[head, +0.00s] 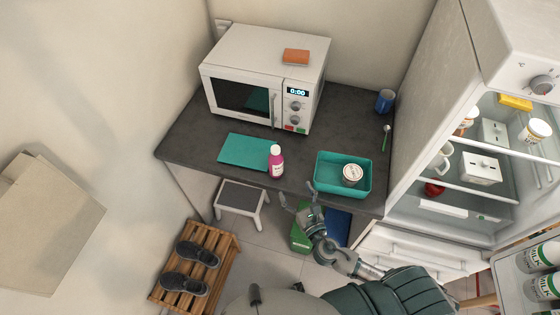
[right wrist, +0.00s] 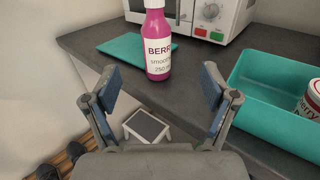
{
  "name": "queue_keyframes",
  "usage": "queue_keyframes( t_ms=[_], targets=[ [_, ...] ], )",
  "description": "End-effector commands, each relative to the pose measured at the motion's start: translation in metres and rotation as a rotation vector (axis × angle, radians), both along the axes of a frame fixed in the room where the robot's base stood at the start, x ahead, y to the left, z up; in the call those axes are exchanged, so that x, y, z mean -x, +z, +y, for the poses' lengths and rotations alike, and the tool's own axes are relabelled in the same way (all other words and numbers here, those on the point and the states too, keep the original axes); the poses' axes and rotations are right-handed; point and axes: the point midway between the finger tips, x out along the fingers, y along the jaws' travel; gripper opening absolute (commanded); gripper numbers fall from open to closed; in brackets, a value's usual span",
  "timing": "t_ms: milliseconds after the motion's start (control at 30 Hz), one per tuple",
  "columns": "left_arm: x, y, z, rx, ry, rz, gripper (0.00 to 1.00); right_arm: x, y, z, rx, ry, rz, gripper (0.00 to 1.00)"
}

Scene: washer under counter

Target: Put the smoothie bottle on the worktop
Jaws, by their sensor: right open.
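The smoothie bottle (head: 276,162) is pink with a white label and white cap. It stands upright on the dark worktop (head: 196,142), close to its front edge and beside the right end of a teal mat (head: 240,150). In the right wrist view the bottle (right wrist: 157,45) shows ahead, between and beyond the fingers. My right gripper (head: 299,197) is open and empty, in front of the worktop edge and apart from the bottle. It also shows in the right wrist view (right wrist: 163,95). My left gripper is not in view.
A teal tray (head: 331,183) holding a white tub (head: 352,174) stands right of the bottle. A white microwave (head: 250,60) with an orange sponge on top is behind. An open fridge (head: 480,150) is at the right. A step stool (head: 240,199) stands below the counter.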

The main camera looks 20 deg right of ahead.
Motion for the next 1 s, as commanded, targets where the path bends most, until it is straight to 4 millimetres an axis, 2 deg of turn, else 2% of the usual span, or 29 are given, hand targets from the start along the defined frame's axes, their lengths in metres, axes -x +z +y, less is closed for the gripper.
queue_keyframes(
  t_ms=[33, 167, 333, 567, 700, 900, 1000],
  targets=[
    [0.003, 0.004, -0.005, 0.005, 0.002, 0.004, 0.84, -0.013, 0.004, 0.002, -0.001, -0.002, -0.005, 0.85],
    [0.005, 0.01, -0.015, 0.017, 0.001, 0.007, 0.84, -0.045, 0.004, 0.009, -0.001, 0.0, -0.004, 0.85],
    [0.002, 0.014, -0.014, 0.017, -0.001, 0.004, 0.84, -0.079, 0.003, 0.016, 0.0, 0.0, -0.002, 0.85],
    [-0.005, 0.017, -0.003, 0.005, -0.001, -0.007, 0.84, -0.099, 0.001, 0.015, -0.004, 0.0, 0.0, 0.85],
    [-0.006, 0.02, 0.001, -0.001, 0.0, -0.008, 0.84, -0.119, 0.001, 0.017, -0.006, -0.001, 0.0, 0.85],
    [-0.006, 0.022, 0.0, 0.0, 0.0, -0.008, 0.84, -0.145, -0.001, 0.019, -0.007, 0.0, 0.001, 0.85],
    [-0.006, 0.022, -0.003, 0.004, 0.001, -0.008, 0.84, -0.148, -0.002, 0.021, -0.006, 0.001, 0.002, 0.85]
  ],
)
